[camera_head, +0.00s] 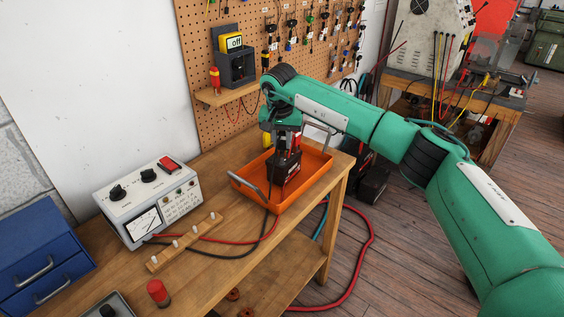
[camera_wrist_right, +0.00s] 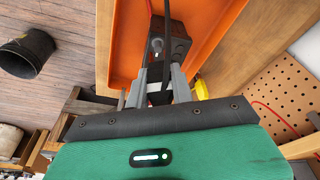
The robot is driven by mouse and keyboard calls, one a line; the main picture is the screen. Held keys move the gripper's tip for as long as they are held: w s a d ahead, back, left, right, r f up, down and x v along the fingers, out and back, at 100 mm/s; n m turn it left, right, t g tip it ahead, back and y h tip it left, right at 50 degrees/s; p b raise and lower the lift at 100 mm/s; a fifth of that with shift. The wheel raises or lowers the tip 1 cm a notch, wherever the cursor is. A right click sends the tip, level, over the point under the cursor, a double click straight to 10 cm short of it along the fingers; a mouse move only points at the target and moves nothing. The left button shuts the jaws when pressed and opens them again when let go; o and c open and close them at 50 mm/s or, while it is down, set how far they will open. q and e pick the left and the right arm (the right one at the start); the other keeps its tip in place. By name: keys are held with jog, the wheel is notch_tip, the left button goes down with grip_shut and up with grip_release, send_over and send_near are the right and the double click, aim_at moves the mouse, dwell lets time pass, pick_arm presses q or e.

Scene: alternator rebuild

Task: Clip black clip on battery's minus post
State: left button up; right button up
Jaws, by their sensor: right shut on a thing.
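The dark battery (camera_head: 284,168) stands in the orange tray (camera_head: 250,196), partly hidden under my right gripper (camera_head: 284,148). In the right wrist view the battery (camera_wrist_right: 178,48) shows a pale metal post (camera_wrist_right: 156,46) on top. My right gripper (camera_wrist_right: 158,90) points down at the battery, its fingers shut on the black clip (camera_wrist_right: 157,98), which is mostly hidden between them. The black lead (camera_wrist_right: 167,30) passes over the battery to the fingers. I cannot tell whether the clip touches a post, nor read the post's sign. My left gripper is not in view.
A white tester (camera_head: 147,200) stands on the bench at left, with a wooden strip with pegs (camera_head: 183,242) before it. Red and black leads run toward the tray. A pegboard (camera_head: 240,100) rises behind.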

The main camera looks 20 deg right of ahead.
jog(key=shift+f, duration=0.1)
jog(key=shift+f+b, duration=0.45)
jog(key=shift+f, duration=0.35)
jog(key=shift+s+d+f, duration=0.1)
jog(key=shift+d+f, duration=0.15)
jog(key=shift+f, duration=0.15)
jog(key=o, duration=0.8)
jog(key=shift+d+f+b, duration=0.1)
jog(key=shift+f+b, duration=0.05)
jog(key=shift+b, duration=0.2)
jog(key=r+p, duration=0.1)
jog(key=r, duration=0.2)
jog(key=r+p, duration=0.2)
jog(key=r, duration=0.1)
jog(key=r+p, duration=0.2)
jog(key=shift+a+r, duration=0.25)
jog(key=shift+r, duration=0.3)
jog(key=shift+a, duration=0.15)
